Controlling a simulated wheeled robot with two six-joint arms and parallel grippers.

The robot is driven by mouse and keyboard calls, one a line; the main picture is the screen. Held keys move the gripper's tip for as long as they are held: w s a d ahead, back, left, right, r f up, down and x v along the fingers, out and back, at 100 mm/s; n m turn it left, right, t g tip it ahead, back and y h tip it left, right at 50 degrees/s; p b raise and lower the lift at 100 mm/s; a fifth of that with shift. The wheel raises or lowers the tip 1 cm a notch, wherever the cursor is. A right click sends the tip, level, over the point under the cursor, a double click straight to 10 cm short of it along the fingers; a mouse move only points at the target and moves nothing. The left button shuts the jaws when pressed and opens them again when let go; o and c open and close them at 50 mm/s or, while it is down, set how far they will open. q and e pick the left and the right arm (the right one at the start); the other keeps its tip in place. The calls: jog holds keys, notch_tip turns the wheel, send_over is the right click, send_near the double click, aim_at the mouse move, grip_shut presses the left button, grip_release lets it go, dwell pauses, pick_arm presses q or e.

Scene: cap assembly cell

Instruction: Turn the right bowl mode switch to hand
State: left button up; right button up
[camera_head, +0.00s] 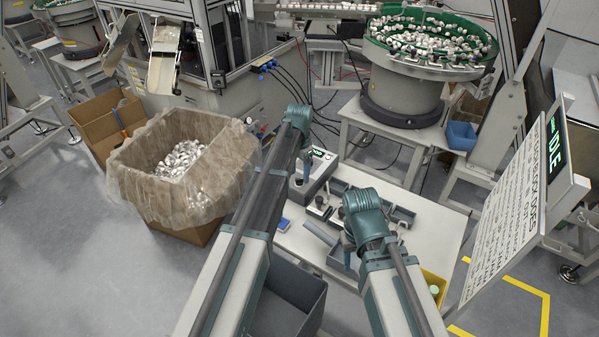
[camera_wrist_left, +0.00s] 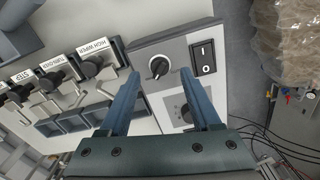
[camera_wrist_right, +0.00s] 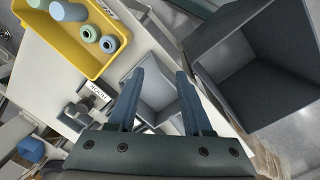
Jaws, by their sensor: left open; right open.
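A grey control box (camera_head: 322,168) stands on the white table below my left arm. In the left wrist view its face (camera_wrist_left: 150,48) carries a round black mode knob (camera_wrist_left: 158,66) with a light pointer. A second dial (camera_wrist_left: 186,112) is partly hidden by a finger. I cannot read which setting either points to, nor tell which serves the right bowl. My left gripper (camera_wrist_left: 160,77) is open, its fingertips on either side of the knob in the picture; contact cannot be told. My right gripper (camera_wrist_right: 160,75) is open and empty above a small grey tray (camera_wrist_right: 158,92).
A black rocker switch (camera_wrist_left: 203,56) is beside the knob. Labelled tool holders (camera_wrist_left: 62,78) line the table. A yellow bin (camera_wrist_right: 70,42) holds rolls. A dark grey bin (camera_wrist_right: 255,60) stands by the table. A lined carton (camera_head: 150,205) and bowl feeder (camera_head: 405,85) stand behind.

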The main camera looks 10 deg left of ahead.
aim_at(300, 179)
pick_arm(q)
notch_tip(300, 179, up, 11)
jog(key=p, duration=1)
jog(key=shift+r, duration=0.2)
jog(key=shift+f, duration=0.1)
jog(key=s+d+f+n+b, duration=0.1)
jog(key=s+d, duration=0.2)
jog(key=s, duration=0.7)
jog(key=s+d+f+n+b, duration=0.1)
jog(key=s+d, duration=0.1)
jog(key=s, duration=0.7)
jog(key=s+d+f+n+y+b, duration=0.1)
jog(key=s+d, duration=0.2)
jog(key=s, duration=0.7)
jog(key=shift+s+d, duration=0.3)
jog(key=shift+f, duration=0.1)
